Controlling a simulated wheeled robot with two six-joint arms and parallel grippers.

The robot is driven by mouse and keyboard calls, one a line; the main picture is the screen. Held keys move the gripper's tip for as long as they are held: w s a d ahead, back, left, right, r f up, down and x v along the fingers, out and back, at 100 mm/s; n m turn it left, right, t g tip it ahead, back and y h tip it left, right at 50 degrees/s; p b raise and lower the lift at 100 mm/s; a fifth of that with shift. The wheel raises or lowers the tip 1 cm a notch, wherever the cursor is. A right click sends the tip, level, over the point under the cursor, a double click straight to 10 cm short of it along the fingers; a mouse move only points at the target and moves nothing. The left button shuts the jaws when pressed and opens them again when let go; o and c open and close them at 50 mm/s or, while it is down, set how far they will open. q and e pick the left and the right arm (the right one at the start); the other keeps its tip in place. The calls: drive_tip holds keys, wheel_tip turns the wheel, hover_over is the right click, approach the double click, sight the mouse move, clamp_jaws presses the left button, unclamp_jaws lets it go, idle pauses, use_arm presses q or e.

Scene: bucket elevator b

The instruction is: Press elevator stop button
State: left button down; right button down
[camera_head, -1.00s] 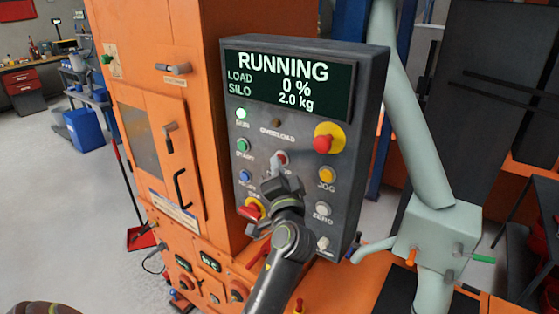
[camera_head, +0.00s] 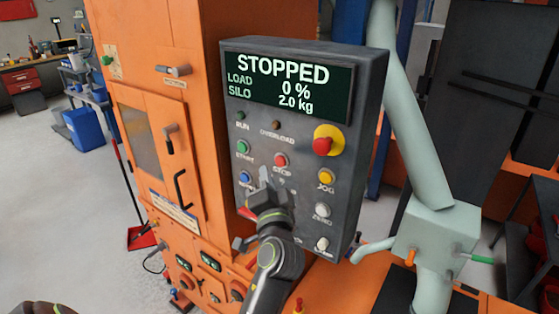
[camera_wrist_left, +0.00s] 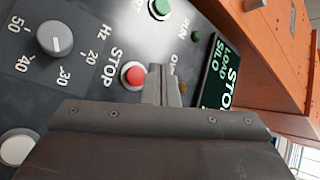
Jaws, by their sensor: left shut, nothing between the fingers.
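The grey control panel (camera_head: 335,245) stands upright on the orange machine, and its display (camera_head: 285,82) reads STOPPED, load 0 %, silo 2.0 kg. The red stop button (camera_head: 280,160) is in the panel's middle, above its STOP label. It also shows in the left wrist view (camera_wrist_left: 133,75), just left of my fingertips. My left gripper (camera_head: 265,178) is shut and empty, below and left of the stop button in the head view. A small gap shows between fingertips and button there. The run lamp (camera_head: 241,115) is dark. My right gripper is not in view.
A green start button (camera_head: 243,146), yellow jog button (camera_head: 326,176), white zero button (camera_head: 322,210) and red emergency knob (camera_head: 322,146) on yellow sit around it. A grey dial (camera_wrist_left: 55,39) shows in the wrist view. A pale pipe (camera_head: 410,110) stands right of the panel.

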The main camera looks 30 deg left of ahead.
use_arm(q)
drive_tip(key=shift+s+a, duration=0.1)
drive_tip(key=shift+s, duration=1.15)
